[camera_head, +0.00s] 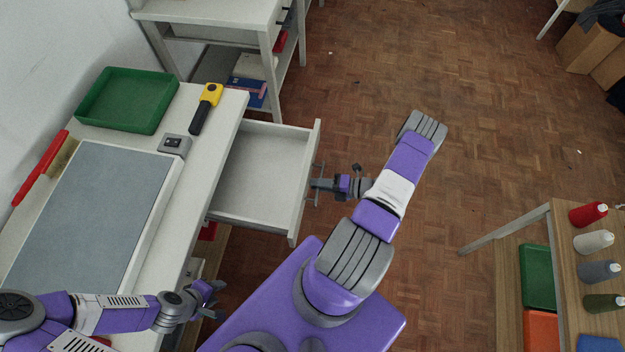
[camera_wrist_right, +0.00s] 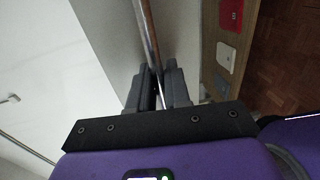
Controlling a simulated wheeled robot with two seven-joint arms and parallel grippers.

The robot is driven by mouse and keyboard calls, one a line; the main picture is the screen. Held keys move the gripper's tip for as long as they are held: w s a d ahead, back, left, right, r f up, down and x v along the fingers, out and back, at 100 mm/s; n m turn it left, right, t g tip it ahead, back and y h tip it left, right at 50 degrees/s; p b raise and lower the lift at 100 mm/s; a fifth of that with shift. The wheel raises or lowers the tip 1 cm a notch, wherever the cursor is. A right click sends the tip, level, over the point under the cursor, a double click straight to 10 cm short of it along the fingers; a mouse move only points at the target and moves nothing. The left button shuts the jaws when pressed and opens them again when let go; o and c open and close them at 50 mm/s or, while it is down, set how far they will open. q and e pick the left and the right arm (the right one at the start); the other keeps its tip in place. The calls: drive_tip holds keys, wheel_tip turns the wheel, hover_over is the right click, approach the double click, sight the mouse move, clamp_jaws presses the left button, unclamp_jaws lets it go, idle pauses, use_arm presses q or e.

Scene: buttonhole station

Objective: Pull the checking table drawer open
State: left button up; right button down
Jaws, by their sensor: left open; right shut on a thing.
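The checking table (camera_head: 225,112) stands at the left with its drawer (camera_head: 262,165) pulled out to the right. The part of the drawer's inside that I see is empty. My right gripper (camera_head: 318,186) is at the drawer's front panel and shut on its handle. In the right wrist view the fingers (camera_wrist_right: 158,88) close around the bar-like handle (camera_wrist_right: 148,35). My left gripper (camera_head: 212,298) is open and empty by the table's near right edge, apart from the drawer.
On the table lie a green tray (camera_head: 128,98), a yellow and black tool (camera_head: 207,105), a grey panel (camera_head: 95,220), a small switch box (camera_head: 174,145) and a red tool (camera_head: 40,170). The floor between is clear.

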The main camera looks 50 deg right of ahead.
idle(0.3)
drive_tip(key=c, duration=1.3)
unclamp_jaws()
drive_tip(key=shift+o, duration=0.2)
drive_tip(key=shift+s+d, duration=0.1)
drive_tip(key=v, duration=0.7)
drive_tip(key=shift+s, duration=0.2)
